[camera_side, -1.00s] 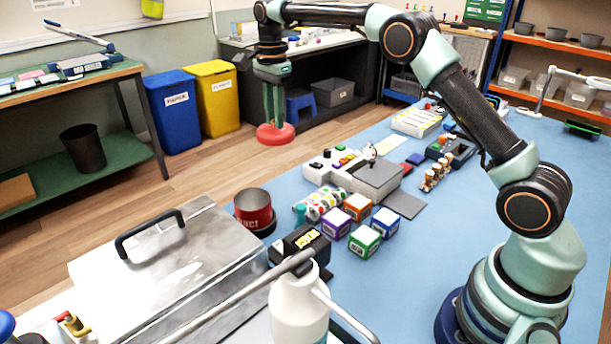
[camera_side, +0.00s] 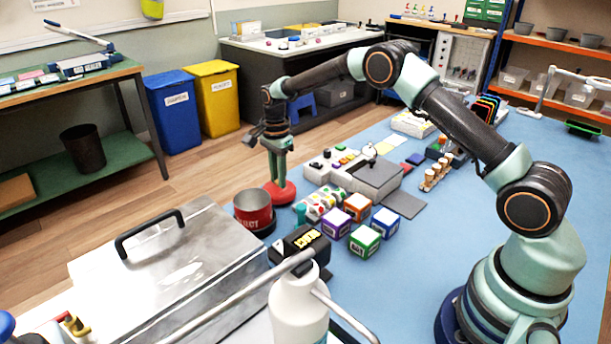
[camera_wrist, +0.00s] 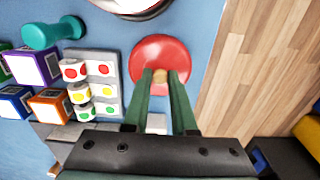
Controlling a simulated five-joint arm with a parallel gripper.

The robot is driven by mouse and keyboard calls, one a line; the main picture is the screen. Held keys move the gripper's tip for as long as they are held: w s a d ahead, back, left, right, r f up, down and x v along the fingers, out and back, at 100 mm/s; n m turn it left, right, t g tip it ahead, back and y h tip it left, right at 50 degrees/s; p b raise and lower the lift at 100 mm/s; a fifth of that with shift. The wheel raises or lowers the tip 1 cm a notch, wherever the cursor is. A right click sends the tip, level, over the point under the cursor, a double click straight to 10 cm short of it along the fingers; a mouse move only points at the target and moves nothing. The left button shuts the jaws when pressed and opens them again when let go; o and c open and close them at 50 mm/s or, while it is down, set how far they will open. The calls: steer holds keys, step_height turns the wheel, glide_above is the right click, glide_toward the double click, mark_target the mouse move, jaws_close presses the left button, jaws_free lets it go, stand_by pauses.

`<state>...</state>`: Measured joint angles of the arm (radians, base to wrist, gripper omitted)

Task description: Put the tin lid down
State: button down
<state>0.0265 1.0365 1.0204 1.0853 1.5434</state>
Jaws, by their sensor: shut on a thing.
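The tin lid (camera_side: 287,195) is a red disc with a light knob, level or nearly so. My gripper (camera_side: 277,176) points down from above and is shut on the knob (camera_wrist: 158,76). In the wrist view the lid (camera_wrist: 160,52) lies between my fingertips and the tin, over the blue mat's edge by the wooden floor. The red open tin (camera_side: 254,214) stands upright in the side view, just in front of the lid and to its left. I cannot tell whether the lid touches the mat.
A rack of sticker rolls (camera_side: 322,203) is close to the lid's right. Several coloured cubes (camera_side: 358,206) and a teal dumbbell-shaped item (camera_wrist: 52,32) stand nearby. A large metal box (camera_side: 170,262) is at front left. The blue mat (camera_side: 410,260) is clear farther right.

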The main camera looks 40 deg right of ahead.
steer(key=shift+f, duration=1.2)
steer(key=shift+f, duration=0.1)
steer(key=c, duration=0.7)
jaws_free()
